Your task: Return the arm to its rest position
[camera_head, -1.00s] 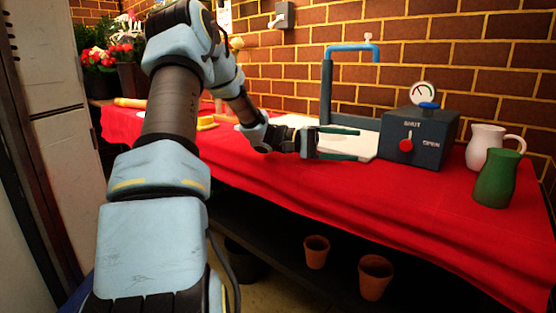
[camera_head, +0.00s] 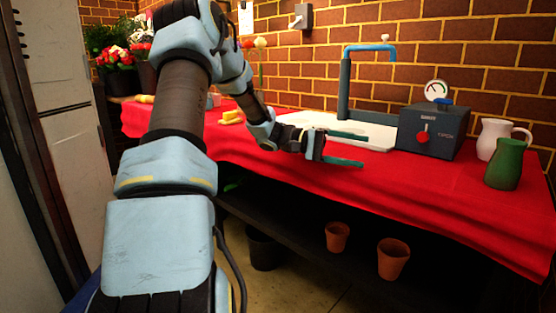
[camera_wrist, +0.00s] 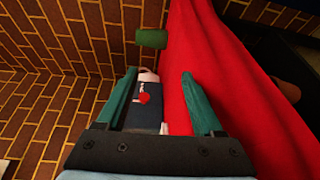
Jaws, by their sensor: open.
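My gripper (camera_head: 346,149) is open and empty, with two green fingers held over the front part of the red-covered table (camera_head: 262,172). It points to the right, toward the dark valve box (camera_head: 432,133) with a red knob and a gauge on top. In the wrist view my gripper (camera_wrist: 158,100) has its fingers spread apart, with the valve box (camera_wrist: 142,112) seen beyond and between them. My arm reaches across the left half of the head view and hides part of the table.
A white jug (camera_head: 494,138) and a green jug (camera_head: 505,166) stand at the table's right end. A blue tap (camera_head: 345,85) rises behind a white board (camera_head: 375,135). Terracotta pots (camera_head: 337,237) stand on the shelf below. Red flowers (camera_head: 114,56) are at the back left.

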